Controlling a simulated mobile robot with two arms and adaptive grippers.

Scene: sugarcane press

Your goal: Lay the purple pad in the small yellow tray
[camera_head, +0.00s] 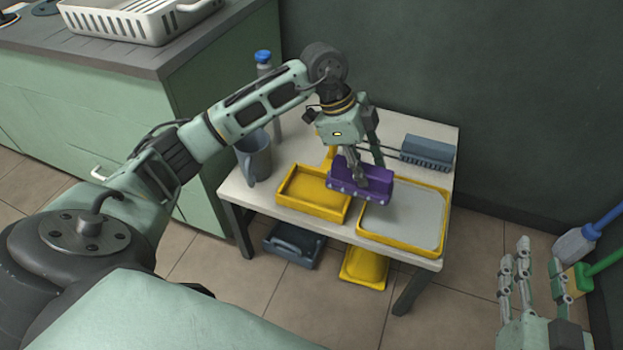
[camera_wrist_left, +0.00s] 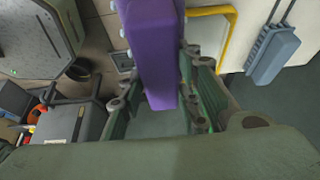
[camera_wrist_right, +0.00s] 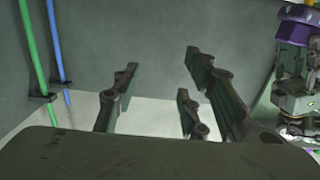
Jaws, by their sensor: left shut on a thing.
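The purple pad (camera_head: 345,178) is held in my left gripper (camera_head: 362,172), above the gap between the two yellow trays. In the left wrist view the pad (camera_wrist_left: 155,50) sits between the fingers of the left gripper (camera_wrist_left: 165,95). The small yellow tray (camera_head: 312,193) lies on the white table, left of and below the pad, and looks empty. The larger yellow-rimmed tray (camera_head: 403,215) with a grey inside lies to its right, partly behind the pad. My right gripper (camera_head: 532,280) is open and empty at the lower right; its fingers also show spread in the right wrist view (camera_wrist_right: 160,100).
A blue-grey brush (camera_head: 428,152) lies at the table's back right. A grey mug (camera_head: 254,158) and a blue-capped bottle (camera_head: 264,62) stand at the left. A yellow container (camera_head: 364,267) and a dark one (camera_head: 293,246) are under the tabletop. Brooms (camera_head: 575,245) lean at the right.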

